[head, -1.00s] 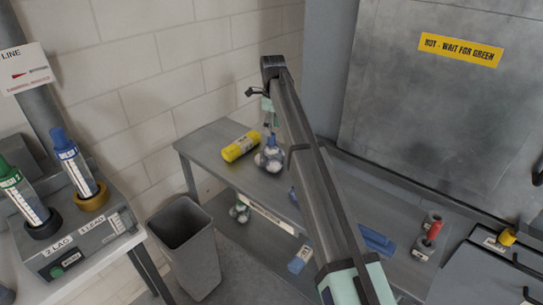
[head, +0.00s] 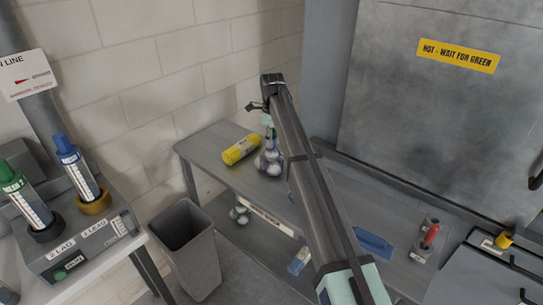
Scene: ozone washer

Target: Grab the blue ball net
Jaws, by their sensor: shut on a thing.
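The blue ball net (head: 268,163), a net bag of pale balls, is at the far left part of the grey bench top. Its neck is drawn up into my gripper (head: 267,124), which is shut on it from above. The net hangs nearly upright and looks stretched. My arm hides its right side and part of the fingers. I cannot tell whether its bottom still touches the bench.
A yellow cylinder (head: 241,149) lies left of the net. Another bag of balls (head: 240,214) sits on the lower shelf. A blue item (head: 374,245) lies right of my arm. A grey bin (head: 187,245) stands in front. A wall is behind.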

